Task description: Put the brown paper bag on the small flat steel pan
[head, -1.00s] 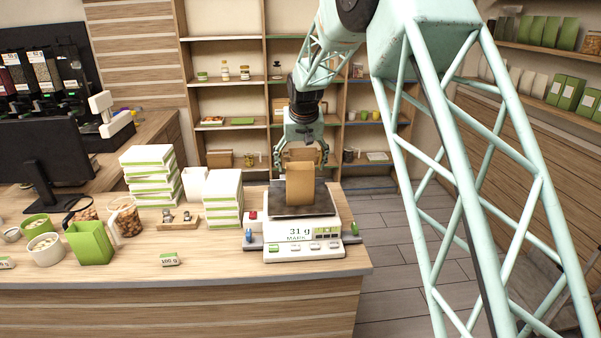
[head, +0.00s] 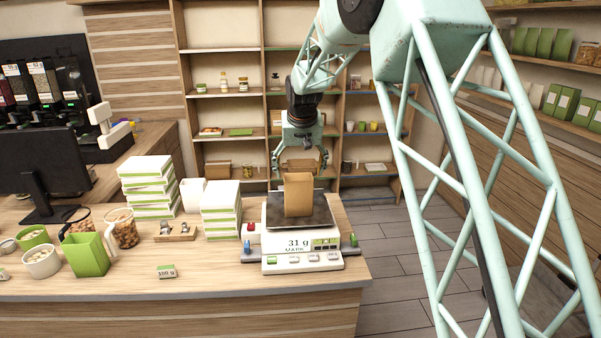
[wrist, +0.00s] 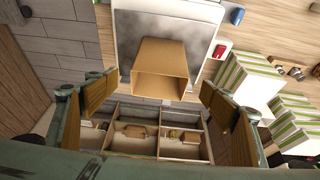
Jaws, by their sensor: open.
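The brown paper bag (head: 298,194) stands upright on the flat steel pan (head: 273,211) of the white weighing scale. In the wrist view the bag (wrist: 165,58) shows its open top, with the grey pan (wrist: 125,45) beneath it. My gripper (head: 299,170) is open and empty, above and behind the bag in the head view. In the wrist view its two fingers (wrist: 158,88) are wide apart, one to each side of the bag's mouth, with clear gaps. The bag's far side is hidden in the head view.
The scale (head: 300,262) reads 31 g and has small coloured items at its sides. White-and-green box stacks (head: 220,212), a green bag (head: 88,253) and tubs stand to its left. Shelves (head: 229,98) rise behind. The front right of the counter is clear.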

